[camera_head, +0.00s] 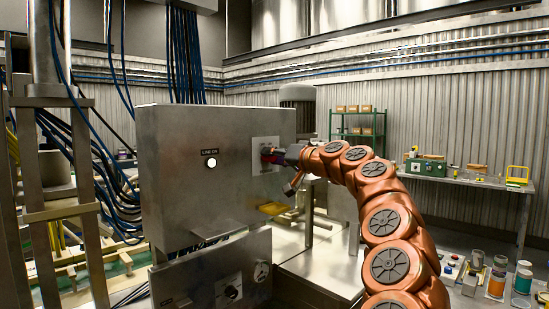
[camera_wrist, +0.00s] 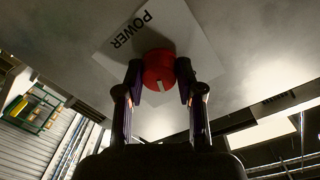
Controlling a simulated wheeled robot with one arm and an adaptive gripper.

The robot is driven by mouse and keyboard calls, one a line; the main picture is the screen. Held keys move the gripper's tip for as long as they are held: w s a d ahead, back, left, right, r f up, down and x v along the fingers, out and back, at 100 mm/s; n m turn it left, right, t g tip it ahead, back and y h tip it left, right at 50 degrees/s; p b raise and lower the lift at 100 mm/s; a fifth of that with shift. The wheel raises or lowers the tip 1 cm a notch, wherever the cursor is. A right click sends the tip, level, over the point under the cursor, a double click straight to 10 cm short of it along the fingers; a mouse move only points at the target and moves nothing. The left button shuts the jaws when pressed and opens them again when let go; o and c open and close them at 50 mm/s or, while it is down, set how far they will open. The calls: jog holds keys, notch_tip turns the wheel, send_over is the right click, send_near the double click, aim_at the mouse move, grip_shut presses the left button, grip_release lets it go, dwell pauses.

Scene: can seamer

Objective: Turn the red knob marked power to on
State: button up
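The red knob (camera_wrist: 158,66) sits on a white plate (camera_wrist: 203,42) lettered POWER, which appears tilted in the wrist view. A pale pointer mark shows on the knob's face, toward my gripper. My gripper (camera_wrist: 160,84) has one finger on each side of the knob, and both pads appear to press against it. In the head view, my gripper (camera_head: 276,155) reaches the white plate (camera_head: 265,143) on the right part of the grey machine front. It hides most of the knob there, and the ON and OFF markings cannot be read.
The grey metal cabinet (camera_head: 185,180) carries a lit LINE ON lamp (camera_head: 211,162) left of the plate. A lower panel (camera_head: 200,285) has a black knob (camera_head: 232,292) and a gauge (camera_head: 261,271). A table (camera_head: 465,180) and a green shelf (camera_head: 358,128) stand farther back.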

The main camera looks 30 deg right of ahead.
jog(key=o, duration=0.4)
jog(key=shift+s, duration=0.1)
jog(key=s, duration=0.4)
jog(key=s+d, duration=0.1)
jog(key=s, duration=0.2)
jog(key=s+d, duration=0.1)
jog(key=s, duration=0.3)
jog(key=shift+s+d+r, duration=0.15)
jog(key=shift+s+d, duration=0.1)
jog(key=shift+s, duration=0.05)
dwell(0.4)
